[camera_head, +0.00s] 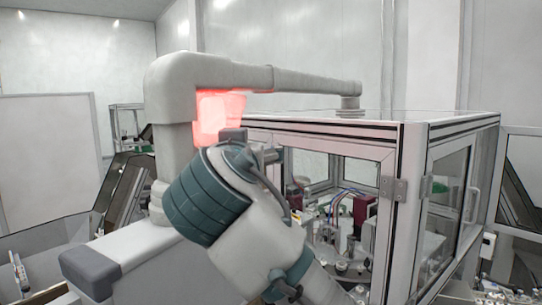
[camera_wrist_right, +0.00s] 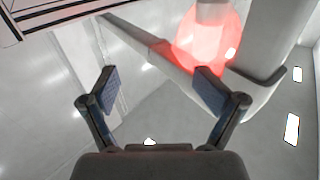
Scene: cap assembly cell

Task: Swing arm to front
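The swing arm is a thick white pipe (camera_head: 205,72). It rises at left, bends, and runs right to a mount above the glass-sided cabinet (camera_head: 350,131). A glowing red part (camera_head: 216,118) hangs under its bend. In the right wrist view, the pipe (camera_wrist_right: 140,37) crosses the top and the red part (camera_wrist_right: 207,40) is beyond the right-hand finger. My right gripper (camera_wrist_right: 158,78) is open, with nothing between its fingers. In the head view, my right wrist is just in front of and below the red part; the fingers are largely hidden. My left gripper is not in view.
The cabinet's frame and open-looking side window stand close right of my right arm, with cables and small machinery inside (camera_head: 345,205). A dark slanted machine (camera_head: 122,195) stands at left. A pale wall panel (camera_head: 45,150) is behind it.

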